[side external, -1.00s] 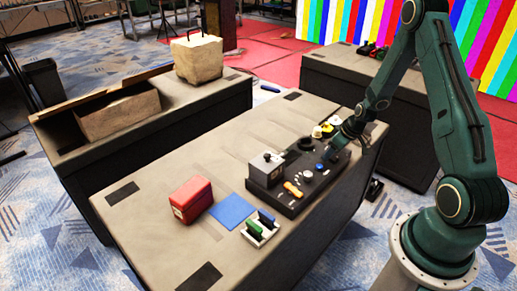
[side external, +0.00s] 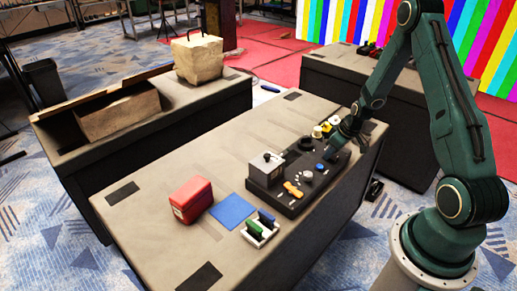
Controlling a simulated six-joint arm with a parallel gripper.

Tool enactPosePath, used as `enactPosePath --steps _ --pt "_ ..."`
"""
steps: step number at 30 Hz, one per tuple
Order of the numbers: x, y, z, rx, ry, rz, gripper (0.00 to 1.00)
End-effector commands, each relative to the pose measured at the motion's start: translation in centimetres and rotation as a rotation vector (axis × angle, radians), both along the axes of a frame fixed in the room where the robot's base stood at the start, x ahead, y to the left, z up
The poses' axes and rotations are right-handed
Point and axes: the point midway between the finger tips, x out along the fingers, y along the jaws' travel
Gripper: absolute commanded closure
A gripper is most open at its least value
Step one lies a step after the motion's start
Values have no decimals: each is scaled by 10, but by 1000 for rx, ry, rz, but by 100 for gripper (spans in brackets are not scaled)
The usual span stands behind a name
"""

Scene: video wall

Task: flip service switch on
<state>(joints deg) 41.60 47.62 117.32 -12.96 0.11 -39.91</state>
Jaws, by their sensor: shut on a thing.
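A black control panel (side external: 291,205) lies on the near table. It carries a grey box with a dark knob (side external: 266,163), an orange handle (side external: 293,190), a pale round knob (side external: 306,177), a blue button (side external: 319,167) and a black ring (side external: 305,144). My gripper (side external: 331,151) is low at the panel's far right end, just beyond the blue button. It is shut on a small part there, which the fingers hide. I cannot make out which control is the service switch or its position.
A red box (side external: 191,199), a blue mat (side external: 234,207) and a white holder with green and blue pieces (side external: 260,231) stand left of the panel. The table's front left is clear.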

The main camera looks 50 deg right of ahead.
Motion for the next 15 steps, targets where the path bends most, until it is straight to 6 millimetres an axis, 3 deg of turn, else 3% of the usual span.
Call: enactPosePath --steps 15 --pt "7 1 -2 0 241 3 99"
